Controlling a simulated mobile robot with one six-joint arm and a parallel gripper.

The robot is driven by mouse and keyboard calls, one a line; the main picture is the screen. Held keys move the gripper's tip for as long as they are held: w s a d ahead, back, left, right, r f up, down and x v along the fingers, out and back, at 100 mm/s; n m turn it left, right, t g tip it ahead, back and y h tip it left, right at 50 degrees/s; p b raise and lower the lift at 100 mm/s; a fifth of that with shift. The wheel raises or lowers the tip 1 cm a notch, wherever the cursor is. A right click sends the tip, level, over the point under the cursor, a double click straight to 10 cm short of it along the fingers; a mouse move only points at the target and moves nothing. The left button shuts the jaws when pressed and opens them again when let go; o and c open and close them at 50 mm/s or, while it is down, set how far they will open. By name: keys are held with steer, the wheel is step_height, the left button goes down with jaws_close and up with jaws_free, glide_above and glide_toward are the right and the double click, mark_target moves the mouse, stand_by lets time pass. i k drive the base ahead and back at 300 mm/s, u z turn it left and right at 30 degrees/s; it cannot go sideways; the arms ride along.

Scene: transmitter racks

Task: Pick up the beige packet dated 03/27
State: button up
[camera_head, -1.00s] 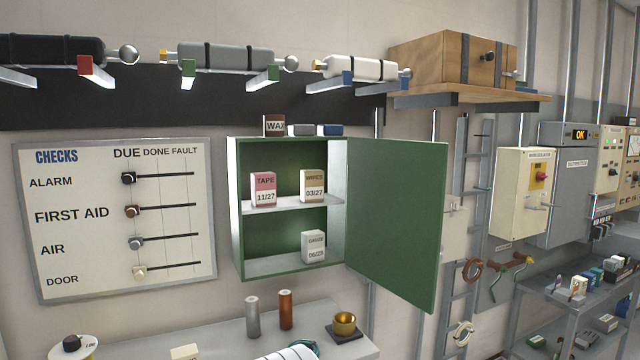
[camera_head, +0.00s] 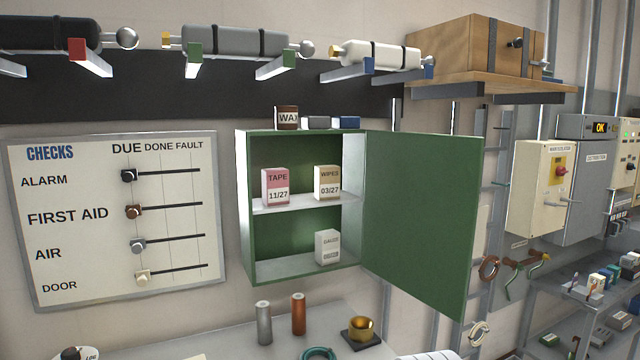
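The beige packet (camera_head: 328,183), marked WIPES and 03/27, stands upright at the right end of the upper shelf in the green wall cabinet (camera_head: 244,215). A pink TAPE packet (camera_head: 276,187) dated 11/27 stands on the same shelf to its left, with a gap between them. A pale grey packet (camera_head: 328,247) stands on the cabinet floor below; its print is too small to read surely. The green cabinet door (camera_head: 418,220) is swung wide open to the right. My gripper is not in view.
A WAX jar (camera_head: 287,117) and small boxes stand on top of the cabinet. Cylinders on brackets run above. Below, a grey bench (camera_head: 225,340) holds a silver cylinder (camera_head: 264,323), a copper cylinder (camera_head: 299,314) and a brass cup (camera_head: 361,328).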

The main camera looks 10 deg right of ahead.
mark_target(327, 177)
steer(key=u, duration=0.05)
steer(key=i, duration=1)
steer(key=z, duration=0.05)
